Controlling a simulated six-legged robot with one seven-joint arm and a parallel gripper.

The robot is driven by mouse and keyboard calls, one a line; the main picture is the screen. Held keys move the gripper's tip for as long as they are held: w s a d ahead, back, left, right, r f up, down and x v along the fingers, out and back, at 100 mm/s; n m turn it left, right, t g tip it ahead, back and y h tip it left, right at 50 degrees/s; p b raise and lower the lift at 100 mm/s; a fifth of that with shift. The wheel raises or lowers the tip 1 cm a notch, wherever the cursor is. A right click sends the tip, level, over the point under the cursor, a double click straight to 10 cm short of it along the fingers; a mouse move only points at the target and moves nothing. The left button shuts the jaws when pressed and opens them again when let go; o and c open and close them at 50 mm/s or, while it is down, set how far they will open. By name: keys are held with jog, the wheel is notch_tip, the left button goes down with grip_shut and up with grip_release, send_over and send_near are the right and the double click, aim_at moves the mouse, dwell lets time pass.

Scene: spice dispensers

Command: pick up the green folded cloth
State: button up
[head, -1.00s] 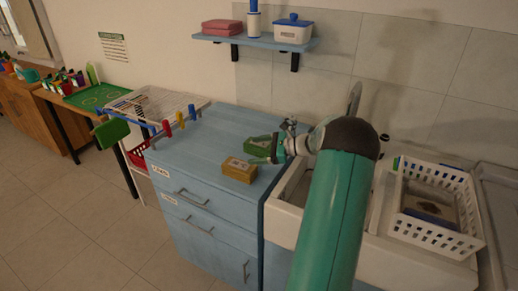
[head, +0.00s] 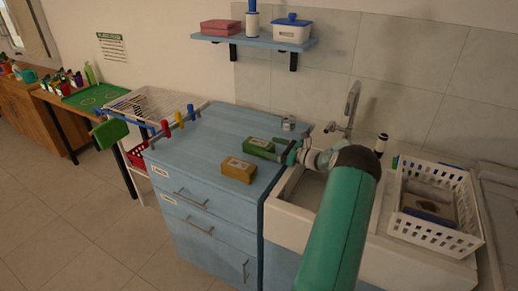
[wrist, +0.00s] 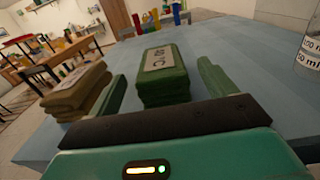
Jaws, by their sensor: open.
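The green folded cloth (head: 257,145) lies on the blue cabinet top, beside a mustard-brown folded cloth (head: 238,170). In the wrist view the green cloth (wrist: 165,75) is a folded stack with a white label on top. My gripper (head: 278,152) is open at the right end of the green cloth, low over the cabinet top. In the wrist view its fingers stand on either side of the cloth's near end, with visible gaps. The brown cloth (wrist: 80,92) is outside the left finger. I cannot tell how far the fingertips are above the surface.
The blue cabinet top (head: 205,135) is mostly clear. The sink and white basket (head: 435,230) are at right.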

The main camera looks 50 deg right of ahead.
aim_at(261, 143)
jog(key=x, duration=0.5)
jog(key=shift+w+a, duration=0.15)
jog(key=shift+w, duration=0.15)
jog(key=shift+c, duration=0.2)
jog(key=c, duration=1.1)
